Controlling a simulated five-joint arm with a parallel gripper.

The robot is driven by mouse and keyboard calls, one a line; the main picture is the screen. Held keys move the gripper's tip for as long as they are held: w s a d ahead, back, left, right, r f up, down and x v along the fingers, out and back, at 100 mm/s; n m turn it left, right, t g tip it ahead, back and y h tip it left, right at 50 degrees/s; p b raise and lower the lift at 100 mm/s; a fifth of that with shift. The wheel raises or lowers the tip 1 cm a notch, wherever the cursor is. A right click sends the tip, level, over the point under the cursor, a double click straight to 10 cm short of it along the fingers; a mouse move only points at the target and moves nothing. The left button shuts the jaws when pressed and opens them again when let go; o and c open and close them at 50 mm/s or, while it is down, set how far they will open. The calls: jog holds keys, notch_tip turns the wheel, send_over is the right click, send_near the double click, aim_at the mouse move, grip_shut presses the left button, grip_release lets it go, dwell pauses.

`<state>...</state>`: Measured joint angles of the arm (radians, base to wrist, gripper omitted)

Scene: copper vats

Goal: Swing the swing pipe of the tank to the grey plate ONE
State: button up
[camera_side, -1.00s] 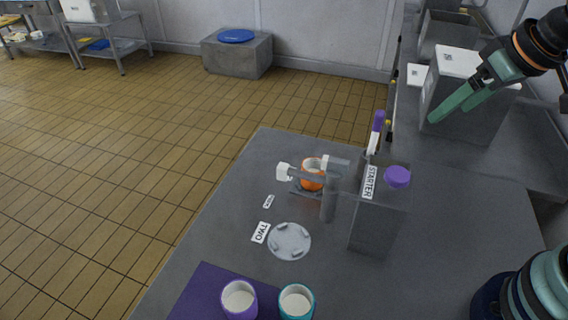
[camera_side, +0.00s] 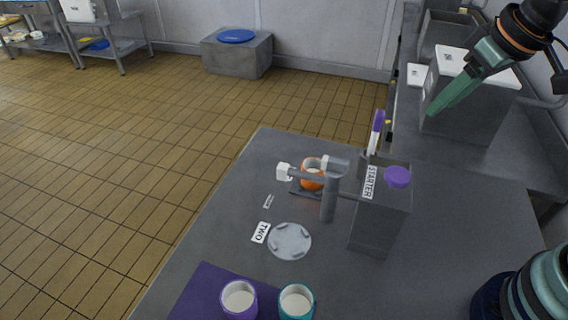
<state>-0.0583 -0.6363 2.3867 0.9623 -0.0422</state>
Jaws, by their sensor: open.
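The tank (camera_side: 380,225) is a grey box with a STARTER label and a purple cap, on the grey bench. Beside it on the left, the swing pipe (camera_side: 308,175) extends from a grey upright post (camera_side: 328,203) and has a white end (camera_side: 284,172) pointing left. An orange cup (camera_side: 312,183) stands behind the pipe, partly hidden by it. A small label (camera_side: 268,201) lies nearby, too small to read surely; any plate under the cup is mostly hidden. A round grey plate (camera_side: 290,241) lies by the label TWO (camera_side: 260,232). My gripper (camera_side: 438,108) is open and empty, high at the upper right, away from the pipe.
A purple mat (camera_side: 200,290) at the front holds a purple cup (camera_side: 239,300) and a teal cup (camera_side: 296,302). A purple-topped stick (camera_side: 377,134) stands behind the tank. A grey box with a white top (camera_side: 465,110) is near my gripper. The bench's left side is clear.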

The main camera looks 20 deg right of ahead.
jog(key=w+a+r+n+g, duration=0.25)
jog(key=w+a+n, duration=0.25)
jog(key=a, duration=0.4)
jog(key=n+g, duration=0.3)
send_near(336, 160)
jog(key=shift+t, duration=0.25)
notch_tip(336, 160, down, 9)
jog(key=shift+s+f, duration=0.1)
jog(key=shift+s, duration=0.05)
grip_shut()
dwell(0.8)
